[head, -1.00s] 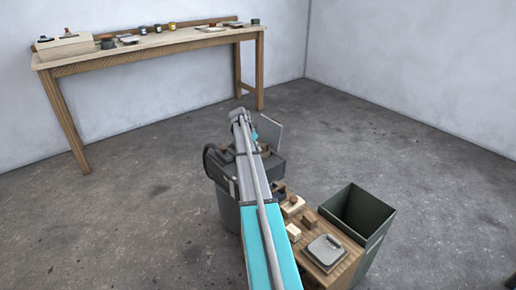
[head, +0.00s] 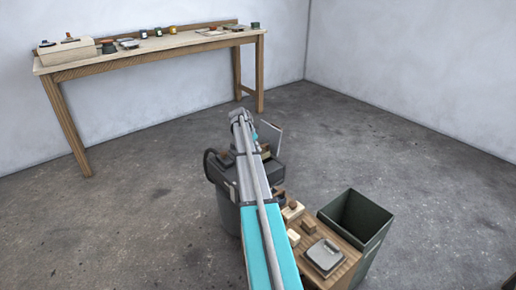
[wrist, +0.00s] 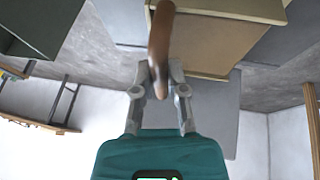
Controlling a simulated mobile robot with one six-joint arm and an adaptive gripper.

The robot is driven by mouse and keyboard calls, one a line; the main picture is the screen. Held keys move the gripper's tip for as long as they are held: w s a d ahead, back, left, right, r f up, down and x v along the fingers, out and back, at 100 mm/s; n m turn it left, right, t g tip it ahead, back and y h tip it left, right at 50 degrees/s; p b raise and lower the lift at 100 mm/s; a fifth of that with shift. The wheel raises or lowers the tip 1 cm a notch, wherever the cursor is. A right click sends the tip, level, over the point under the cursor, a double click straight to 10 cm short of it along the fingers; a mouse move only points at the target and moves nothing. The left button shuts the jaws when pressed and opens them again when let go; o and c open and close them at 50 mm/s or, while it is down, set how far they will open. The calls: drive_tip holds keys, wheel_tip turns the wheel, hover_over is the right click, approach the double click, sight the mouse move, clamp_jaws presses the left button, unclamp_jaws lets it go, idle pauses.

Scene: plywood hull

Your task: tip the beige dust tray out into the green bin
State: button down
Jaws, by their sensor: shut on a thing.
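In the wrist view my gripper (wrist: 160,82) is shut on a curved brown handle (wrist: 161,35). Behind it is a beige, box-like piece (wrist: 205,45), which looks like the dust tray. Where the handle joins it is not clear. In the head view my arm hides the gripper and most of what it holds. The green bin (head: 372,243) stands open and upright at the right of my arm. A dark green panel at the upper left of the wrist view (wrist: 40,22) looks like part of this bin. I cannot see the tray's contents.
A low wooden stand (head: 340,273) with several small blocks and a grey flat item (head: 325,256) sits between my arm and the bin. A grey drum (head: 229,210) with a black top is under my arm. A long workbench (head: 150,48) lines the back wall. Floor at right is clear.

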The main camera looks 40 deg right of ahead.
drive_tip(key=shift+r, duration=0.1)
drive_tip(key=shift+r+p, duration=0.45)
drive_tip(key=shift+p, duration=0.1)
wheel_tip(320, 180, up, 50)
drive_tip(key=p, duration=5)
drive_tip(key=shift+s, duration=0.15)
